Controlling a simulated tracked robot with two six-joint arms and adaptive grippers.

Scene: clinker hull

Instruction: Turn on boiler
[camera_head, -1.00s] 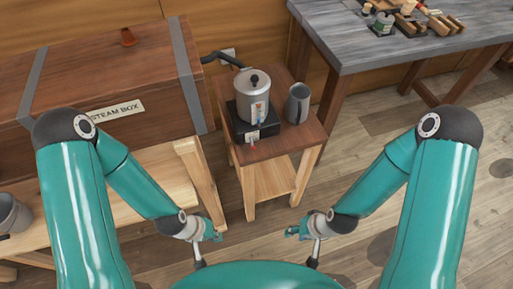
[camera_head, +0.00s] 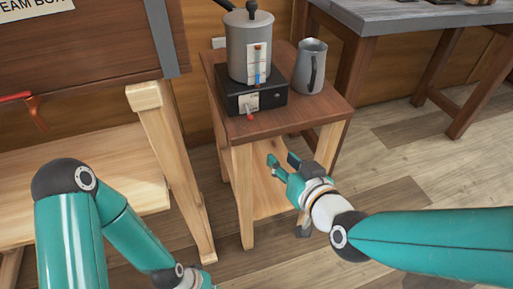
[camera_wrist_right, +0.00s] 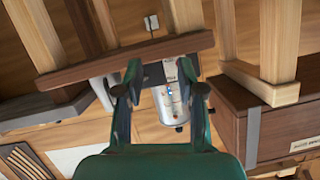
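The boiler (camera_head: 249,50) is a grey metal pot with a lid, standing on a black base (camera_head: 270,97) on a small wooden table. The base's front has a pale plate with a small red-tipped switch (camera_head: 250,117). My right gripper (camera_head: 281,160) is open and empty, below and right of the switch in the head view, in front of the table and apart from it. The right wrist view, which looks upside down, shows the boiler (camera_wrist_right: 168,108) beyond the open fingers (camera_wrist_right: 161,68).
A grey jug (camera_head: 311,68) stands right of the boiler on the small table (camera_head: 320,108). The steam box (camera_head: 100,45) and its wooden stand (camera_head: 165,120) are at the left. A grey workbench (camera_head: 400,18) is at the back right. The floor in front is clear.

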